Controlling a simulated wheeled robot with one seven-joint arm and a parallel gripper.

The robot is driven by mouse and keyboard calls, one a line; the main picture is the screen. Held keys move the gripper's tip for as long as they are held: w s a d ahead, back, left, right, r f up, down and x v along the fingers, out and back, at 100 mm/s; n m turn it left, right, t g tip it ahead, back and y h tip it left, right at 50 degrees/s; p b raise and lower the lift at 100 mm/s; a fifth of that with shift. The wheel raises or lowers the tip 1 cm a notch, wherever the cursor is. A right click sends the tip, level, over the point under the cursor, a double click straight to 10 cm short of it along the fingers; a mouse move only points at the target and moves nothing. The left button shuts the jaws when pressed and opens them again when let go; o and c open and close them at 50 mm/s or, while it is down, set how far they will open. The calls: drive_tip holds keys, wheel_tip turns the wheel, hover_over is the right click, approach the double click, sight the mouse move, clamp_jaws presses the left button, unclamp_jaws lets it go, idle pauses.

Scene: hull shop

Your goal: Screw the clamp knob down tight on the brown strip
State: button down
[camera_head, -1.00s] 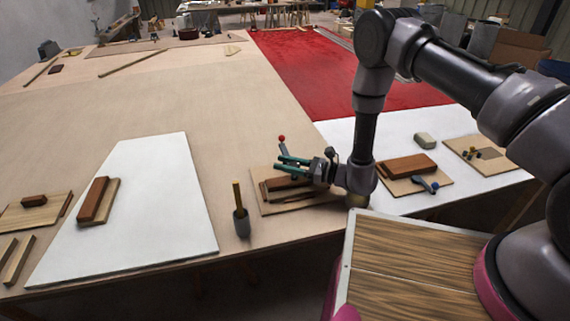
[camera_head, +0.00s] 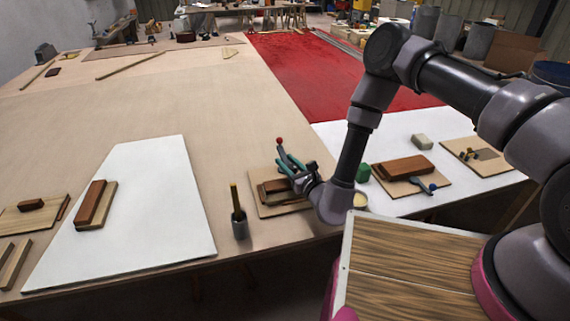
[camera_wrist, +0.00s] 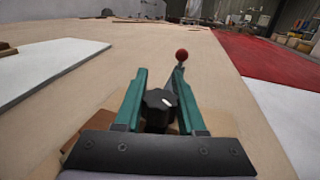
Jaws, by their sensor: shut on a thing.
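The clamp knob (camera_wrist: 160,99) is black and lobed, and shows in the wrist view between the teal fingers of my gripper (camera_wrist: 159,72). The fingers are shut on its sides. In the head view my gripper (camera_head: 284,162) is over the wooden board (camera_head: 263,208), pointing away from me. The brown strip (camera_head: 272,187) lies on this board, partly covered by my gripper. A red ball (camera_wrist: 181,55) on a thin rod stands just beyond the right fingertip; it also shows in the head view (camera_head: 279,141). The knob's underside and its contact with the strip are hidden.
A dark cup (camera_head: 240,226) with a yellow-handled tool stands left of the board. Right of my wrist are a green object (camera_head: 362,172) and a second board with a brown block (camera_head: 403,168) and a blue-ball lever (camera_head: 432,187). The white panel (camera_head: 150,225) has free room.

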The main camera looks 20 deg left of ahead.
drive_tip(key=m+t+h, duration=0.1)
drive_tip(key=m+h, duration=0.1)
drive_tip(key=m+t+h, duration=0.1)
drive_tip(key=t+h, duration=0.1)
drive_tip(key=h, duration=0.1)
drive_tip(key=d+m+t+h, duration=0.1)
drive_tip(key=m+h, duration=0.1)
drive_tip(key=shift+w+d+m+t, duration=0.1)
drive_tip(key=shift+w+m+t, duration=0.2)
drive_tip(key=shift+w+t, duration=0.1)
drive_tip(key=shift+d+m+t+h, duration=0.15)
drive_tip(key=shift+d+m+h, duration=0.1)
drive_tip(key=shift+m+h, duration=0.75)
drive_tip(key=shift+d+m+t+h, duration=0.2)
drive_tip(key=shift+m+h, duration=0.25)
drive_tip(key=shift+h, duration=0.95)
drive_tip(key=shift+d+m+t+h, duration=0.15)
drive_tip(key=shift+d+m+h, duration=0.1)
drive_tip(key=shift+m+h, duration=0.75)
drive_tip(key=shift+f+h, duration=0.1)
drive_tip(key=shift+h, duration=0.4)
drive_tip(key=c, duration=0.5)
unclamp_jaws()
